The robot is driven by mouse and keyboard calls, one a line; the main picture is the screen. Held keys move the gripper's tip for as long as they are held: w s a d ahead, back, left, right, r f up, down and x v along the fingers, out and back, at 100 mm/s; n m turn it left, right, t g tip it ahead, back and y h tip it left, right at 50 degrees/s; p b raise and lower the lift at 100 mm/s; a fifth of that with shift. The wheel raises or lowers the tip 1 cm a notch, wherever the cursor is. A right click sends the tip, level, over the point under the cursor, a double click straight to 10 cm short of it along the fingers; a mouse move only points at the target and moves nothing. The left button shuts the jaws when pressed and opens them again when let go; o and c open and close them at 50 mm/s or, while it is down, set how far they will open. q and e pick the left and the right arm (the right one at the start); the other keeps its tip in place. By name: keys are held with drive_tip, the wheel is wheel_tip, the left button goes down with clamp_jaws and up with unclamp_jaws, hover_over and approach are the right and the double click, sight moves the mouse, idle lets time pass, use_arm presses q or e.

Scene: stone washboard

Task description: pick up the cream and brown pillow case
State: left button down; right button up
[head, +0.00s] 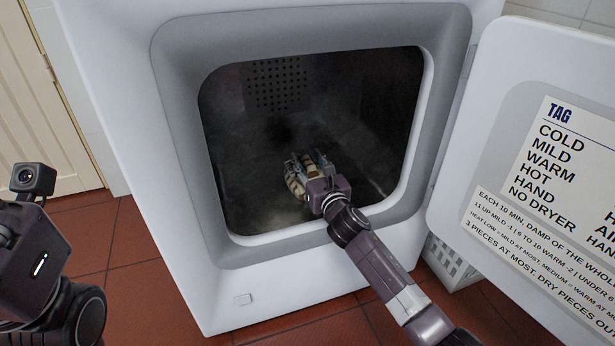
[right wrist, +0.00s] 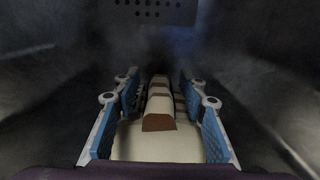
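The cream and brown pillow case (head: 294,184) lies bunched on the floor of the open dryer drum. In the right wrist view the pillow case (right wrist: 158,140) lies between the two blue-padded fingers. My right gripper (head: 307,170) reaches into the drum, with its fingers around the cloth. In the right wrist view the fingers (right wrist: 160,118) stand wide apart and their inner pads show, so the gripper looks open. The far end of the cloth is dim. My left wrist is at the left edge of the head view, outside the dryer; its fingertips are not clearly seen.
The white dryer (head: 190,215) has a grey opening rim around my right arm. Its door (head: 510,110) stands open at the right and bears a washing label. A white basket (head: 447,262) stands on the red tile floor under the door. A cream cabinet (head: 45,110) is at the left.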

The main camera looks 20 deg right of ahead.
clamp_jaws()
drive_tip(key=shift+r, duration=0.1)
